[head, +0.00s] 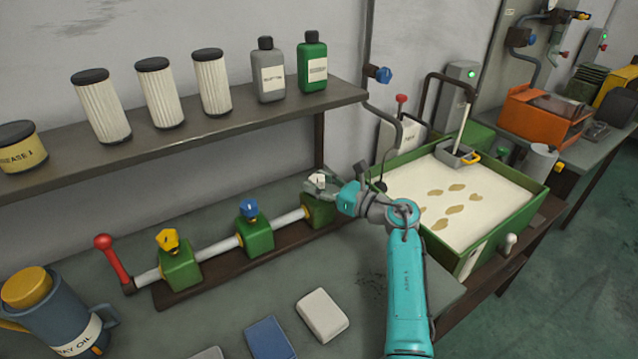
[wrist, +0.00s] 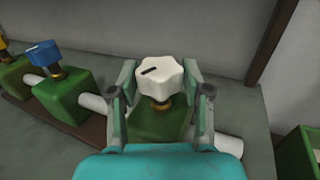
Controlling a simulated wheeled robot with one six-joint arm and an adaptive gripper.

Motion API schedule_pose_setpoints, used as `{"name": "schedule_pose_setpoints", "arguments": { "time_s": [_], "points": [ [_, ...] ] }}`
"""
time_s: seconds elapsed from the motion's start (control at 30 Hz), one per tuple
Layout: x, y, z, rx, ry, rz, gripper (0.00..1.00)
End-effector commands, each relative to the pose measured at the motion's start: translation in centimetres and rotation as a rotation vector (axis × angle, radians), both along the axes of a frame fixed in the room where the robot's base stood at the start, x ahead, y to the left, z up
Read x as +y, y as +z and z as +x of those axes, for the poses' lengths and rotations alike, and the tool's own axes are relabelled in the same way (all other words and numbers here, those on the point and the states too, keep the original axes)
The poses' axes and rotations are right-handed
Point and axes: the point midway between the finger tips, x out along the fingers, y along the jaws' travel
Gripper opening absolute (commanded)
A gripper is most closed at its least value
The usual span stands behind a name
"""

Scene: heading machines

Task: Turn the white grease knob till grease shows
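The white grease knob (wrist: 160,76) is a lobed knob with a dark pointer mark, on a brass stem above a green block (wrist: 160,122). My gripper (wrist: 161,80) has one finger on each side of the knob, and both fingertips appear to touch its rim. In the head view the white knob (head: 319,181) sits at the right end of the pipe row, partly covered by my gripper (head: 322,186). My gripper hides much of the green block and the area around its base.
A blue knob (head: 249,208) and a yellow knob (head: 167,240) stand on green blocks to the left, along a white pipe with a red lever (head: 112,260). A shelf (head: 200,124) with filters and bottles hangs above. A green tray (head: 462,256) stands to the right.

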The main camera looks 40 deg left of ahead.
Motion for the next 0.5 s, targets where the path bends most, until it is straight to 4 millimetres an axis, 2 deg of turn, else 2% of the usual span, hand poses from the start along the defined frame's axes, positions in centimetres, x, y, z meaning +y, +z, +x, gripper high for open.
{"name": "schedule_pose_setpoints", "arguments": {
  "time_s": [0.03,0.1,0.13,0.33,0.5],
  "points": [
    [-0.01,-0.01,0.00,0.000,0.000,0.000,0.29],
    [-0.01,-0.01,0.00,0.000,0.000,0.000,0.11],
    [-0.01,-0.01,0.00,0.000,0.000,0.000,0.08],
    [0.01,-0.04,0.09,0.001,0.018,-0.001,0.08],
    [0.08,0.03,0.23,0.002,0.105,-0.003,0.08]
  ]
}}
